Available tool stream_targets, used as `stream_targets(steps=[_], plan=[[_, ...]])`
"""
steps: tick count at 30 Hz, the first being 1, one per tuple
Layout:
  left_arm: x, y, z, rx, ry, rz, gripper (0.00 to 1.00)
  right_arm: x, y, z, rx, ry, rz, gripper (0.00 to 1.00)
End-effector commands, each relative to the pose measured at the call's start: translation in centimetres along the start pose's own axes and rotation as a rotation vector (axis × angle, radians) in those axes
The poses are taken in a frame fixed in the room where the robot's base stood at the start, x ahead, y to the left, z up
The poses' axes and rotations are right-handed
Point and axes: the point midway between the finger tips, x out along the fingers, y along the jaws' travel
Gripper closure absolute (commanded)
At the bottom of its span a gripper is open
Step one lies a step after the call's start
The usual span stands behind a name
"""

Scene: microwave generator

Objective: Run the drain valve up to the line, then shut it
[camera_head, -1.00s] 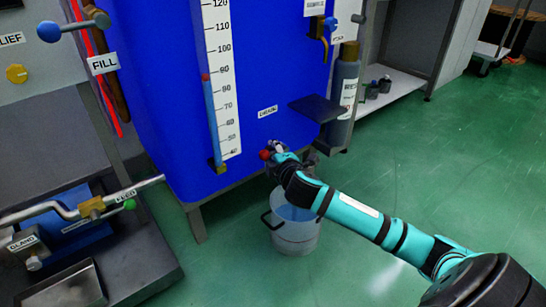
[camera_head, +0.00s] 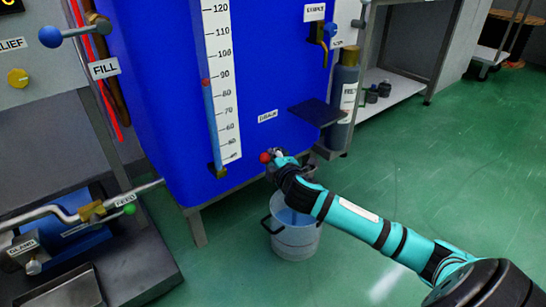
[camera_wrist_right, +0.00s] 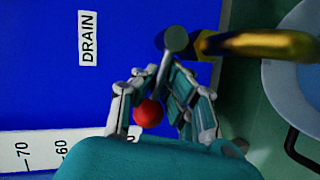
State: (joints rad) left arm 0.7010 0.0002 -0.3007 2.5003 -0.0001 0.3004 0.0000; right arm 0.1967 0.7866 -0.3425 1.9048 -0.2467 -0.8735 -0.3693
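The drain valve's red ball knob (camera_head: 265,157) shows below the DRAIN label (camera_head: 267,116) on the blue tank (camera_head: 160,110). In the right wrist view, its grey lever runs from the round hub (camera_wrist_right: 175,40) on the brass valve body (camera_wrist_right: 260,45) to the red knob (camera_wrist_right: 148,113). My right gripper (camera_wrist_right: 162,78) has one finger on each side of the lever and knob. Whether the fingers press on the lever, I cannot tell. A pail (camera_head: 293,242) with a bluish inside stands on the floor below. I see no line on it. My left gripper is out of view.
The tank's scale (camera_head: 220,80) has a red marker (camera_head: 206,82) a little below 90. A dark shelf (camera_head: 316,112) juts out right of the DRAIN label. FILL (camera_head: 104,69) and FEED (camera_head: 125,200) fittings are at left. The green floor at right is clear.

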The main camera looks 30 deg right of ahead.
Motion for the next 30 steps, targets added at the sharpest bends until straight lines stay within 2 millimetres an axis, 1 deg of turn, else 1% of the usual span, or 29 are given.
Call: stream_targets(steps=[3,6,12,19,21,26,30], plan=[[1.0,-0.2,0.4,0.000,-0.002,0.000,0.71,-0.1,-0.4,-0.1,-0.057,-0.011,0.014,1.00],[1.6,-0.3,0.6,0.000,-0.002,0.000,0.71,0.0,-0.8,-0.2,-0.121,-0.024,0.041,1.00],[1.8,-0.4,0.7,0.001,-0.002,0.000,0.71,0.1,-1.3,-0.1,-0.189,-0.037,0.070,1.00],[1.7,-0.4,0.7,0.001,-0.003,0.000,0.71,0.1,-1.4,-0.1,-0.189,-0.036,0.070,1.00],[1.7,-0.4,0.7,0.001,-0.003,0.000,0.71,0.1,-1.4,-0.2,-0.188,-0.035,0.069,0.88],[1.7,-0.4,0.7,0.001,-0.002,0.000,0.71,0.1,-1.2,-0.1,-0.188,-0.037,0.071,0.67],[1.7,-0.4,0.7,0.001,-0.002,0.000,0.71,0.2,-1.1,-0.1,-0.188,-0.038,0.073,0.67]])
